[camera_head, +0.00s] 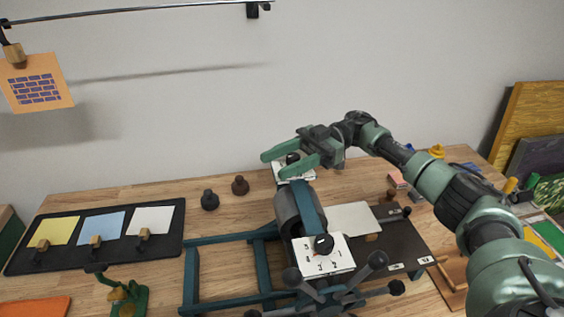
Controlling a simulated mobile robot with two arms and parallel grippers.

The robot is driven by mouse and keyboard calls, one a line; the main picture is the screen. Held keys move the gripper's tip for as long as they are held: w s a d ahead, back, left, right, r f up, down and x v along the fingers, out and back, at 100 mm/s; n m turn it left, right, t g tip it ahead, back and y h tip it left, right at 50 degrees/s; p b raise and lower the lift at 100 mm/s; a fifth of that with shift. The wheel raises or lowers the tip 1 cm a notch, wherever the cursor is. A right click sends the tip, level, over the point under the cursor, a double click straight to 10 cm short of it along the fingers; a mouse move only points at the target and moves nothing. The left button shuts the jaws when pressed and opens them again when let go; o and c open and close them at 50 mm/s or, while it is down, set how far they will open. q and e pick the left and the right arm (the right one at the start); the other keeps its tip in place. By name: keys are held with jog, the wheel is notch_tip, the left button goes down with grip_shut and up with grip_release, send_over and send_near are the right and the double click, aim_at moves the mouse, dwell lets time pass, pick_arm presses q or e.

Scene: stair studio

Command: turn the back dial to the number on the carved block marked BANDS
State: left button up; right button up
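The back dial (292,158) is a small black knob on a white plate (306,176) at the far end of the teal press. My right gripper (274,166) reaches in from the right, its two green fingers apart on either side of this knob. I cannot tell whether the fingers touch it. The fingers and hand hide much of the back plate and its numbers. A front dial (323,243) sits on a white numbered plate (341,259) nearer me. No carved block with a readable BANDS mark shows. My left gripper is out of view.
The press roller (287,214) lies between the dials, with spoked handles (376,260) in front. A dark board (405,240) with a grey plate (352,217) stands right. Two dark knobbed pieces (210,200) stand left of the press. A black tray (173,240) holds coloured sheets.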

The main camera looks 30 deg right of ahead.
aim_at(298, 155)
jog(key=shift+w+d+f+b, duration=0.1)
jog(key=shift+d+f+b, duration=0.15)
jog(key=shift+d, duration=0.2)
jog(key=d+b, duration=0.1)
jog(key=d, duration=0.2)
jog(key=w+d+b, duration=0.1)
jog(key=d, duration=0.2)
jog(key=shift+w+r+b, duration=0.1)
jog(key=shift+b, duration=0.25)
jog(key=shift+d+r, duration=0.1)
jog(key=shift+d, duration=0.3)
